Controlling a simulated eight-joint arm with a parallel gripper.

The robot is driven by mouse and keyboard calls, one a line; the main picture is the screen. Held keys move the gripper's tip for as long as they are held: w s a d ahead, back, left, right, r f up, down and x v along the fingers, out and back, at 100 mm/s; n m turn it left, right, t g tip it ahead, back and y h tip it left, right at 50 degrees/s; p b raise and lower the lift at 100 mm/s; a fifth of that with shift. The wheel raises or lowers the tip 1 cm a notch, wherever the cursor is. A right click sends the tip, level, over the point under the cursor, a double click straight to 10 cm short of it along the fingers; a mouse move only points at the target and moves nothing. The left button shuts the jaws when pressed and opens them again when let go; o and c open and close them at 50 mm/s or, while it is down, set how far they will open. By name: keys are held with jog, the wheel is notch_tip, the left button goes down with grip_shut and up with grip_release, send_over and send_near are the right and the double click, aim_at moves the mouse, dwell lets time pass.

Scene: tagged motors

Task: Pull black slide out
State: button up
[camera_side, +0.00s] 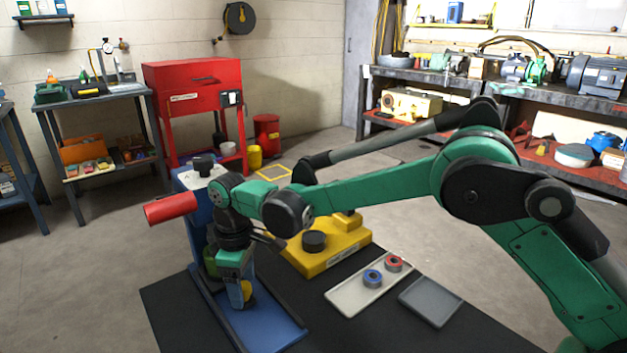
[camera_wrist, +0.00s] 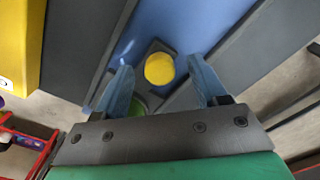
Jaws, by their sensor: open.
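My gripper (camera_wrist: 160,64) points down over a blue tray (camera_side: 272,325), its two blue fingers apart. In the wrist view a round yellow knob (camera_wrist: 159,69) shows between the fingertips; I cannot tell whether they touch it. A dark plate (camera_wrist: 146,50) lies around the knob on the blue surface; it may be the black slide, but its outline is partly hidden by the fingers. In the side view, my gripper (camera_side: 236,288) is low over the tray, with the yellow knob (camera_side: 247,290) beside it. A green part (camera_wrist: 137,107) shows beyond the left finger.
A yellow block (camera_side: 325,257) with a black knob (camera_side: 314,241) stands right of the tray. A pale tray (camera_side: 345,297) with blue and red rings and an empty grey tray (camera_side: 430,302) lie farther right. The black mat's front right area is clear.

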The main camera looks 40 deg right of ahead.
grip_shut()
dwell(1.5)
